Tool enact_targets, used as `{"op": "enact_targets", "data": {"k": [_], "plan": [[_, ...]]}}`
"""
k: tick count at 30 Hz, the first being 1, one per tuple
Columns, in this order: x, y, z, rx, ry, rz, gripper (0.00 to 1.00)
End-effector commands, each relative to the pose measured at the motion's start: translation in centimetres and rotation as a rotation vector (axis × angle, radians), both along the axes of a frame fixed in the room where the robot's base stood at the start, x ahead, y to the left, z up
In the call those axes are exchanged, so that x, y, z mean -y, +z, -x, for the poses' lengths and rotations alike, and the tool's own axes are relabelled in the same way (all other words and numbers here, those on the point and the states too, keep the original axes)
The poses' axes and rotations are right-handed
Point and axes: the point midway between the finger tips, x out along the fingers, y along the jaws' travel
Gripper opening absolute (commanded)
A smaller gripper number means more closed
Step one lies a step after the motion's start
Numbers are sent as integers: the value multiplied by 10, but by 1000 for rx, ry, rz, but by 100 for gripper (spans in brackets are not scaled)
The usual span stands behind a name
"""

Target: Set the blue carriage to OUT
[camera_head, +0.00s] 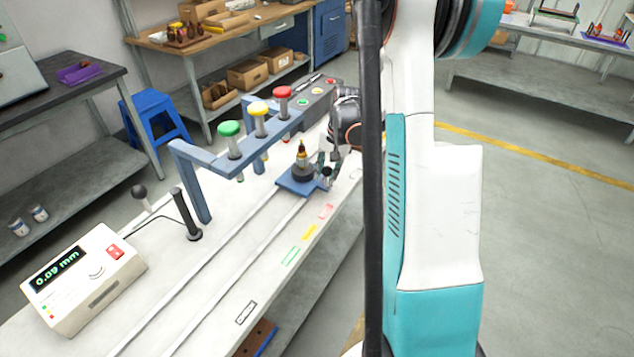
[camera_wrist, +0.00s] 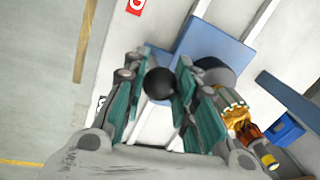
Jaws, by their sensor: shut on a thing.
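The blue carriage (camera_head: 291,187) is a flat plate on the rails of the white bench, at the far end, a little beyond the pink mark. A small armature (camera_head: 302,155) with a copper-coloured top stands upright on its dark round base. In the wrist view the carriage (camera_wrist: 212,38) lies above and beside the fingers, and the armature (camera_wrist: 238,112) is at right. My gripper (camera_head: 327,170) is at the carriage's right edge. In the wrist view my gripper (camera_wrist: 158,88) is shut on a black ball knob (camera_wrist: 158,84), its fingers on both sides. The knob's stem is hidden.
A blue frame (camera_head: 195,165) with green, yellow and red heads stands left of the carriage. Pink (camera_head: 326,211), yellow (camera_head: 309,232), green (camera_head: 291,256) and black-outlined (camera_head: 246,312) marks line the near bench edge. The rails toward the gauge box (camera_head: 85,278), reading 0.09 mm, are clear.

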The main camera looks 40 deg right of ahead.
Motion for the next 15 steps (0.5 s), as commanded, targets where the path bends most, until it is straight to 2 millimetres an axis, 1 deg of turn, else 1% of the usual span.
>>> {"op": "enact_targets", "data": {"k": [1, 3, 9, 15], "plan": [[10, 0, -3, 0, -2, 1, 0], [23, 0, -8, 0, -3, 0, 0], [58, 0, -21, 1, -3, 1, 0], [89, 0, -32, 1, -2, 1, 0]]}}
